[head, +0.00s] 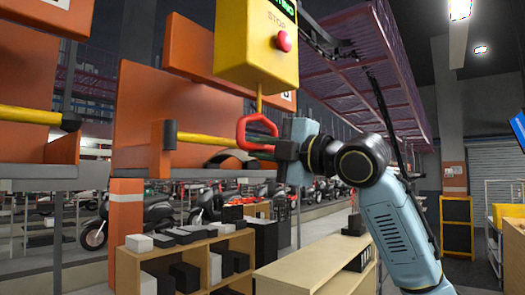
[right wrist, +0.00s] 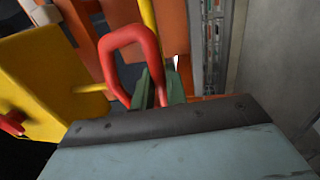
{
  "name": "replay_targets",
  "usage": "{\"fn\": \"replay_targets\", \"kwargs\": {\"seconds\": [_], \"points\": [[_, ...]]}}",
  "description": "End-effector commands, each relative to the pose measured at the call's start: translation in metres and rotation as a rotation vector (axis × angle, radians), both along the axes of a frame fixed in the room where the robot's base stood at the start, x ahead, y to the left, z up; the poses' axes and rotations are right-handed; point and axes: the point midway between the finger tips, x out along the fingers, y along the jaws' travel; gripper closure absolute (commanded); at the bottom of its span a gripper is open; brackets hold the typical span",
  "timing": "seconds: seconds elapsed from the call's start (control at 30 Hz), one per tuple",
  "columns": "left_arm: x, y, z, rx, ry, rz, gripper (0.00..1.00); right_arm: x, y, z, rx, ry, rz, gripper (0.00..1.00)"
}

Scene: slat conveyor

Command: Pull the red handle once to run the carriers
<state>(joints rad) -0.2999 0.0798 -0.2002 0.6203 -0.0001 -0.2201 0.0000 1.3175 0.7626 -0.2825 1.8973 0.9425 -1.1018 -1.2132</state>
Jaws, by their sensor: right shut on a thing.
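The red handle (head: 257,129) is a rounded loop hanging on a yellow rod under a yellow control box (head: 256,45) with a red stop button (head: 283,41). My right gripper (head: 277,146) comes in from the right and is shut on the lower part of the loop. In the right wrist view the red handle (right wrist: 128,50) rises above the dark green fingers (right wrist: 152,88), which hold its lower side. Part of the loop is hidden behind the fingers. My left gripper is not in view.
Orange panels (head: 150,75) with yellow bars (head: 212,139) stand behind and left of the handle. A wooden shelf (head: 205,250) with black and white boxes is below. A purple mesh structure (head: 350,65) hangs overhead. Scooters (head: 130,210) stand farther back.

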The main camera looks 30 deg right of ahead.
Motion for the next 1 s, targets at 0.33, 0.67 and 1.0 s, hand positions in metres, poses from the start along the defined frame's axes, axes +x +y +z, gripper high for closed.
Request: {"fn": "replay_targets", "kwargs": {"seconds": [0.33,0.67,1.0], "points": [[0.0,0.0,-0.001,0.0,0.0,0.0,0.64,0.0,0.0,-0.001,0.001,-0.002,0.0,0.64],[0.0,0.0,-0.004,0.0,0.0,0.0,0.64,-0.008,-0.004,-0.002,-0.001,-0.003,-0.001,0.64],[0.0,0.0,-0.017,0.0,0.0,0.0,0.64,-0.045,-0.02,-0.009,0.0,-0.003,-0.003,0.64]]}}
